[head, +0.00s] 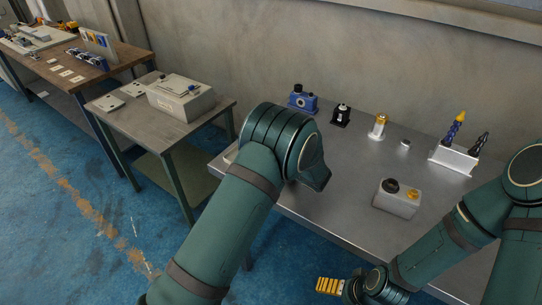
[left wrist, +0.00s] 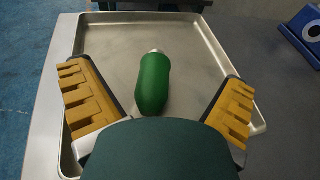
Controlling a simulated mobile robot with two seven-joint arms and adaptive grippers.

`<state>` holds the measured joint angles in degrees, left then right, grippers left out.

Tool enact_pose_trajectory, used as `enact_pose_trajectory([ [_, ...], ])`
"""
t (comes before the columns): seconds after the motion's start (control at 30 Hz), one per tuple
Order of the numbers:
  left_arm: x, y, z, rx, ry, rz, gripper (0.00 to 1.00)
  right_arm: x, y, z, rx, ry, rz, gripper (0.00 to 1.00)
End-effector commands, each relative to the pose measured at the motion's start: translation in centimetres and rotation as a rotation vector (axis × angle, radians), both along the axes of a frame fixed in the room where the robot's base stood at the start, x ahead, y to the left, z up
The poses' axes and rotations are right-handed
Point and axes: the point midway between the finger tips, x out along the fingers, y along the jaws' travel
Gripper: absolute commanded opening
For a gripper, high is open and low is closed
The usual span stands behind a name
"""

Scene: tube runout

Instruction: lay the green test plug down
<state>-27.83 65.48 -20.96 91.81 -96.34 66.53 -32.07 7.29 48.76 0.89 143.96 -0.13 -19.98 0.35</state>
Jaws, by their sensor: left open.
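The green test plug (left wrist: 153,84) is a smooth green cylinder with a small pale tip at its far end. In the left wrist view it appears to lie on its side on a shallow metal tray (left wrist: 205,45). My left gripper (left wrist: 157,92) is open, with one yellow ribbed finger on each side of the plug and a gap to both. The plug's near end meets the dark green part at the bottom of the view. In the head view my left arm hides the plug and the left gripper. My right gripper (head: 330,286) shows yellow fingers low in front of the bench.
The grey metal bench (head: 335,205) carries a blue device (head: 302,99), a small black device (head: 341,115), a brass-topped fitting (head: 378,126), a holder with upright tools (head: 454,157) and a button box (head: 397,198). A side table (head: 130,121) stands left.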

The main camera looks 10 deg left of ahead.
Motion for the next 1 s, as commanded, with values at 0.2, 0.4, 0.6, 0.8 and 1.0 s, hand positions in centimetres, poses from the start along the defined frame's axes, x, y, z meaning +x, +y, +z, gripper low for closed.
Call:
enact_pose_trajectory([
  [0.2, 0.0, 0.0, 0.0, 0.0, 0.0, 0.0, 1.0, 0.0, 0.0, 0.0, 0.0, 0.0, 0.0, 1.0],
  [0.4, 0.0, 0.0, 1.1, 0.0, 0.0, 0.0, 1.0, 0.0, 0.0, 0.7, 0.0, 0.0, 0.0, 1.0],
  [0.6, 0.0, 0.0, 3.0, -0.001, -0.001, -0.001, 1.0, 0.0, 0.0, 1.9, 0.0, 0.0, 0.0, 1.0],
  [0.8, 0.0, 0.0, 4.8, 0.0, -0.002, -0.001, 1.0, 0.0, 0.0, 3.0, 0.0, 0.0, 0.0, 1.0],
  [1.0, 0.0, 0.0, 6.6, 0.001, -0.001, 0.0, 1.0, 0.0, 0.0, 4.1, 0.0, 0.0, 0.0, 1.0],
])
